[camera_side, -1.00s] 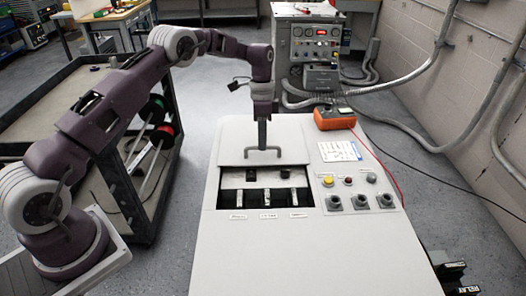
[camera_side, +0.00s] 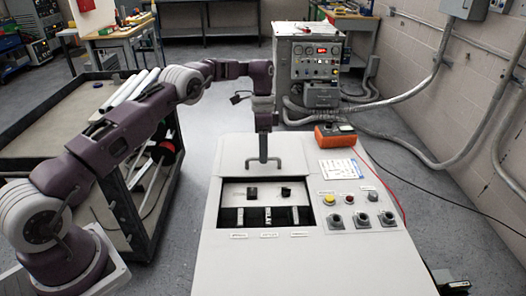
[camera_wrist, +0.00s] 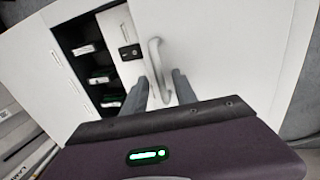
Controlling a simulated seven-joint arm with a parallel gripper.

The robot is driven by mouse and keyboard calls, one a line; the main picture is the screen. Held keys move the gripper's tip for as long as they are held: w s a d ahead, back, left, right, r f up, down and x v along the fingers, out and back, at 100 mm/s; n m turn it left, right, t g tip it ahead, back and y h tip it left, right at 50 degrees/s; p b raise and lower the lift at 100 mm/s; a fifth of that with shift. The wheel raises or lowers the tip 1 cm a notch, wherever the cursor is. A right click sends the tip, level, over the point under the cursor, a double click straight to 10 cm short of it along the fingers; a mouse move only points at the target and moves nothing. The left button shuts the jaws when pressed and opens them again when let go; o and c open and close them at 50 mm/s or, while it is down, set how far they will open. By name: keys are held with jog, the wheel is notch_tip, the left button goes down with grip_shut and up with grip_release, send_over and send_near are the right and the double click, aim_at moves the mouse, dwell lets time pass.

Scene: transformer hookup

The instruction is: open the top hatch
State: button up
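The top hatch (camera_side: 228,157) is a flat pale panel on top of the white cabinet, with a U-shaped grey handle (camera_side: 276,164). An opening (camera_side: 232,190) shows in front of the hatch's near edge. In the side view my gripper (camera_side: 263,158) points straight down at the middle of the handle. In the wrist view the handle (camera_wrist: 155,58) runs between the two fingers of my gripper (camera_wrist: 162,82). I cannot tell whether both fingers press on it. The hatch (camera_wrist: 215,45) lies flat beside the opening (camera_wrist: 78,38).
Inside the opening are a pale panel with two black parts and several labelled blocks. Buttons (camera_side: 348,199) and grey sockets (camera_side: 361,220) sit to its right. An orange meter (camera_side: 334,135) with a red lead stands behind them. A dark cart (camera_side: 110,200) stands at left.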

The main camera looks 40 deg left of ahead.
jog(key=s+d, duration=1.3)
jog(key=shift+s+d, duration=0.15)
jog(key=s+a+r+n+t, duration=0.1)
jog(key=s+r, duration=0.2)
jog(key=r, duration=0.6)
jog(key=s+a+r+n+t, duration=0.1)
jog(key=s+r, duration=0.3)
jog(key=r, duration=0.6)
jog(key=shift+s+r+n+t+y, duration=0.2)
jog(key=shift+s+n+t+y, duration=0.15)
jog(key=shift+n, duration=0.25)
